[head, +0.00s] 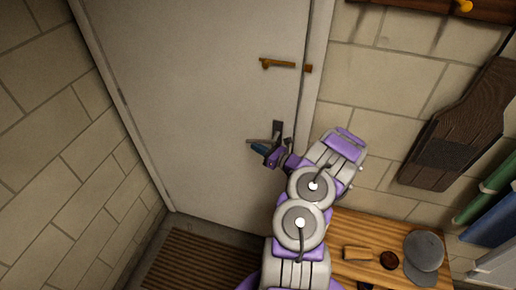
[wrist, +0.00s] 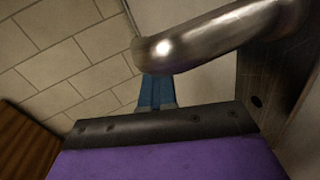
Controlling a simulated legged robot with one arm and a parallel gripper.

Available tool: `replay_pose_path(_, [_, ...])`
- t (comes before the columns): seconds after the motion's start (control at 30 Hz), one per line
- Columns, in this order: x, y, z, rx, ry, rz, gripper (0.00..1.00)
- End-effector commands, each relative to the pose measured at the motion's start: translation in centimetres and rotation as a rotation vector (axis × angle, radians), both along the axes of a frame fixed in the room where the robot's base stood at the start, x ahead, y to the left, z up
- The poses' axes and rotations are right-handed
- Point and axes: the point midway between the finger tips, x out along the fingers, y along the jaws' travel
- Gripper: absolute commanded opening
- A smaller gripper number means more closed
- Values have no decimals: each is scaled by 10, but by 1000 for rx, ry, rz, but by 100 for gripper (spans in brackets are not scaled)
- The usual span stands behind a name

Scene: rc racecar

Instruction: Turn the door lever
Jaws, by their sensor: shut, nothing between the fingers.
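The door lever (head: 260,142) is a metal handle on a dark plate, low on the right side of the pale door (head: 190,90). In the wrist view the lever (wrist: 205,38) is a shiny curved bar crossing the upper right, with its dark plate (wrist: 270,85) at the right. My gripper (head: 258,149) is at the lever, shut and empty. In the wrist view its blue fingers (wrist: 157,92) sit under the lever bar, and their tips are hidden behind it. I cannot tell whether they touch. The door looks closed.
A brass latch (head: 282,64) is above the lever. A wooden bench (head: 350,225) with a grey cap (head: 424,251) and a brush stands at the lower right. A slatted mat (head: 195,262) lies before the door. A dark wooden board (head: 465,125) hangs on the right wall.

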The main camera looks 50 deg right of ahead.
Motion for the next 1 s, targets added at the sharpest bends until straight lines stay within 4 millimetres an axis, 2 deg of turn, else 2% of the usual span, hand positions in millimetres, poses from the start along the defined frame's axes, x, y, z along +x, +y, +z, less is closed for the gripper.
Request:
replay_pose_path(0.07, [0,0,0,0,0,0,2])
replay_pose_path(0.47, [0,2,1,-2,1,0,41])
replay_pose_path(0.77, [-3,0,1,-1,0,-1,41])
replay_pose_path(0.87, [-12,-2,1,-1,0,-2,41])
replay_pose_path(1.0, [-37,-7,2,0,0,-5,41])
